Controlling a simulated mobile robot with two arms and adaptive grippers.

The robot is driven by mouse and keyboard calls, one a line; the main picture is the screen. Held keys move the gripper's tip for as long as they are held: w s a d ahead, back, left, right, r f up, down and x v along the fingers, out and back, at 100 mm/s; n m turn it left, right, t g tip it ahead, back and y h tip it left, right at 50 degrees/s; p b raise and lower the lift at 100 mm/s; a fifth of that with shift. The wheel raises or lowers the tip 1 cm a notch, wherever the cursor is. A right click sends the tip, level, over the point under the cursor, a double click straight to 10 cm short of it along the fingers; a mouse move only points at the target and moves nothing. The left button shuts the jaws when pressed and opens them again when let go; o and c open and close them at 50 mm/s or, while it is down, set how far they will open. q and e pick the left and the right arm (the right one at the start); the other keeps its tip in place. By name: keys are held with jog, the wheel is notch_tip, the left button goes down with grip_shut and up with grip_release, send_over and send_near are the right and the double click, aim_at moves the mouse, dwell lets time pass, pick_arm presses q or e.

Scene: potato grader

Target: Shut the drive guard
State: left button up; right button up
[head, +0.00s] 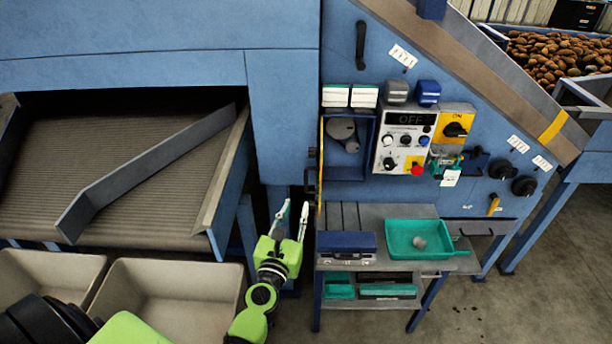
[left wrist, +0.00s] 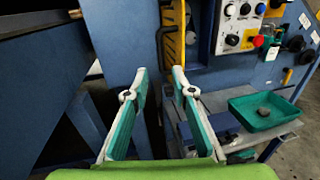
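The drive guard (head: 321,150) stands swung out at the left side of the drive recess (head: 347,172). In the head view it is nearly edge-on, a thin yellow strip with a dark handle (head: 311,182) on its left. In the left wrist view the guard (left wrist: 173,38) shows as a yellow panel above and beyond the fingertips. A grey rounded drive part (head: 342,129) is exposed inside the recess. My left gripper (head: 292,212) is open and empty, below and left of the guard, apart from it. Its fingers (left wrist: 161,78) point towards the guard. My right gripper is out of view.
A control panel (head: 405,142) with knobs and a red button is right of the recess. A shelf stand below holds a blue box (head: 346,242) and a green tray (head: 400,250). A conveyor (head: 130,140) and beige bins (head: 175,285) are on the left.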

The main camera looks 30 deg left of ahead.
aim_at(306, 182)
pick_arm(q)
jog(key=x, duration=1.1)
jog(key=shift+w, duration=0.3)
jog(key=shift+w+a, duration=0.1)
jog(key=shift+w, duration=0.3)
jog(key=shift+r, duration=0.1)
grip_shut()
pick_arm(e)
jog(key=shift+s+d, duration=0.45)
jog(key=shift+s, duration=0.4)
